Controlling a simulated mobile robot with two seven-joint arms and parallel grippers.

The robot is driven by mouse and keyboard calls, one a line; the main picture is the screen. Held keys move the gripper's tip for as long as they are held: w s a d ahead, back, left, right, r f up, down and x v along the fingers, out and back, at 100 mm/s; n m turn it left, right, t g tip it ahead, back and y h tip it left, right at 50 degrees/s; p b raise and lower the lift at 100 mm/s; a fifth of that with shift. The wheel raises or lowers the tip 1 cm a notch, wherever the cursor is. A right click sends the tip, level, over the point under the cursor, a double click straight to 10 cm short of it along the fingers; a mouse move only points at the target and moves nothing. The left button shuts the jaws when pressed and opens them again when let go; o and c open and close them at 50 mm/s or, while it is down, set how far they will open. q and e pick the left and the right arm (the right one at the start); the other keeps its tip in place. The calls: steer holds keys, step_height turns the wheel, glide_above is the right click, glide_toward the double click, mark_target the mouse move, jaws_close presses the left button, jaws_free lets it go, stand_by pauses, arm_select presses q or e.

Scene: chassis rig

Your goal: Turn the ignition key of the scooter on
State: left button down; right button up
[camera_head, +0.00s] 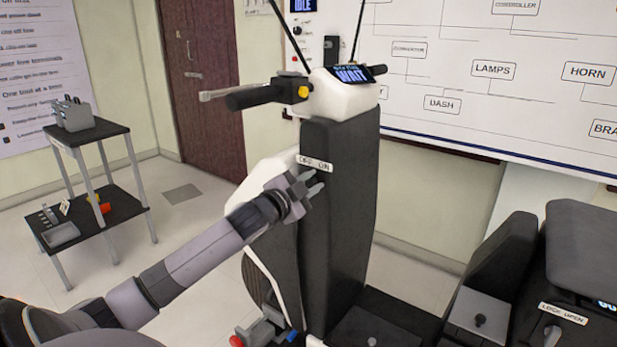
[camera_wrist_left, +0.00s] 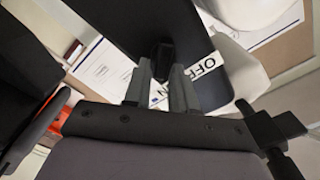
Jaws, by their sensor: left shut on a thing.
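The scooter (camera_head: 340,215) stands upright in the middle of the head view, with a dark front panel and white shell. A small "OFF ON" label (camera_head: 315,163) is on the panel, and part of it shows tilted in the left wrist view (camera_wrist_left: 206,65). My left gripper (camera_head: 312,184) is at the panel just below this label. In the left wrist view its fingers (camera_wrist_left: 163,75) are shut on the dark ignition key (camera_wrist_left: 163,52). The key is mostly hidden by the fingers in the head view, and its exact angle is hard to tell. My right gripper is not in view.
The scooter's display (camera_head: 352,74) reads "WAIT". The handlebar (camera_head: 262,97) sticks out left above my arm. The seat part with a "LOCK OPEN" label (camera_head: 563,313) is at the right. A small shelf stand (camera_head: 95,190) is at the left, with clear floor between.

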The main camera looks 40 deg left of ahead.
arm_select(q)
steer(key=shift+d+f+m, duration=0.1)
steer(key=shift+m, duration=0.9)
steer(key=shift+p, duration=0.3)
steer(key=c, duration=1.1)
jaws_free()
steer(key=shift+s+d+f, duration=0.1)
steer(key=shift+s+f, duration=0.05)
steer(key=shift+s, duration=0.4)
steer(key=shift+s+d+b, duration=0.15)
steer(key=shift+s+b, duration=0.1)
steer(key=shift+s, duration=1.25)
steer(key=shift+s+d+b, duration=0.15)
steer(key=shift+s+b, duration=0.1)
steer(key=shift+s, duration=1.2)
